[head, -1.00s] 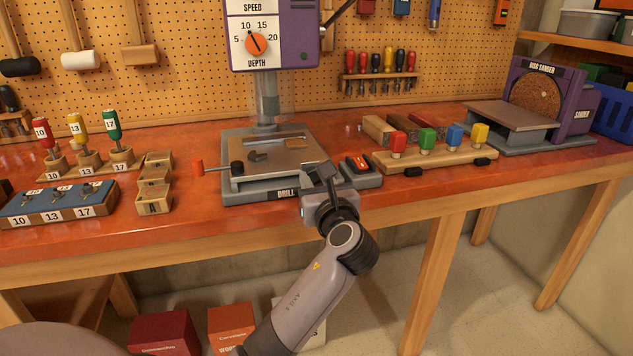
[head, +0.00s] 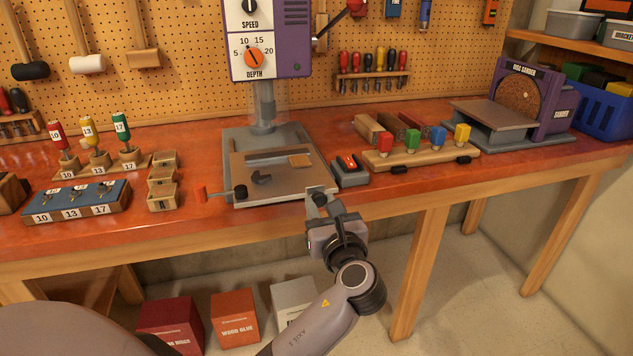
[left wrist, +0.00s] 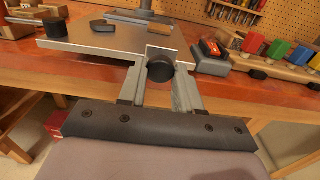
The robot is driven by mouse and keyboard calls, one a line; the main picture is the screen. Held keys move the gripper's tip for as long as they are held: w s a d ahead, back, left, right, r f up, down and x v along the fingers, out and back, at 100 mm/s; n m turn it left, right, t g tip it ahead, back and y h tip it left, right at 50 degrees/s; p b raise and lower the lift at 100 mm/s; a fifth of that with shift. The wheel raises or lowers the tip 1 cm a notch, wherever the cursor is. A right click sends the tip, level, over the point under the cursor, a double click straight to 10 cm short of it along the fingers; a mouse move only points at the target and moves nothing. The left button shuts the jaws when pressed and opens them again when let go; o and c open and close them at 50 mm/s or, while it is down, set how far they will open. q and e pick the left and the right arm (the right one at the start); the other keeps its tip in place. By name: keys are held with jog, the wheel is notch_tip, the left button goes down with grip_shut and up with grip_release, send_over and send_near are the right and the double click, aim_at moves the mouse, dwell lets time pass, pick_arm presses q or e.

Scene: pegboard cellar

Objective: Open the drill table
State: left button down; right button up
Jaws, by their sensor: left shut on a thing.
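The drill table (head: 285,179), a flat tan plate with a metal front edge, sits under the purple drill press (head: 268,40). It sticks out over the front of the grey drill base (head: 236,143). My left gripper (head: 318,197) is at the table's front right corner. In the left wrist view, a round black knob (left wrist: 160,69) on the table's front edge sits between its two fingers, and the gripper is shut on it. The table also shows in the left wrist view (left wrist: 105,42). My right gripper is in no view.
A red-buttoned switch box (head: 350,170) stands just right of the table. A red-tipped handle (head: 200,194) sticks out at its left. Small wooden bins (head: 163,180) stand further left. A rack of coloured blocks (head: 420,158) lies to the right. The floor in front holds boxes (head: 236,316).

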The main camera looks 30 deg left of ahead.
pick_arm(q)
jog(key=p+v, duration=0.1)
jog(key=v, duration=0.2)
jog(key=shift+s+d, duration=0.25)
jog(key=shift+f, duration=0.25)
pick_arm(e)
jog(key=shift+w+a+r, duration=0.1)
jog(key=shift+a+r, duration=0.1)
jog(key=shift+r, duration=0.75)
pick_arm(q)
jog(key=c, duration=1.1)
grip_release()
jog(key=shift+d, duration=0.1)
jog(key=shift+o, duration=0.2)
jog(key=shift+s+r, duration=0.1)
jog(key=shift+r, duration=0.05)
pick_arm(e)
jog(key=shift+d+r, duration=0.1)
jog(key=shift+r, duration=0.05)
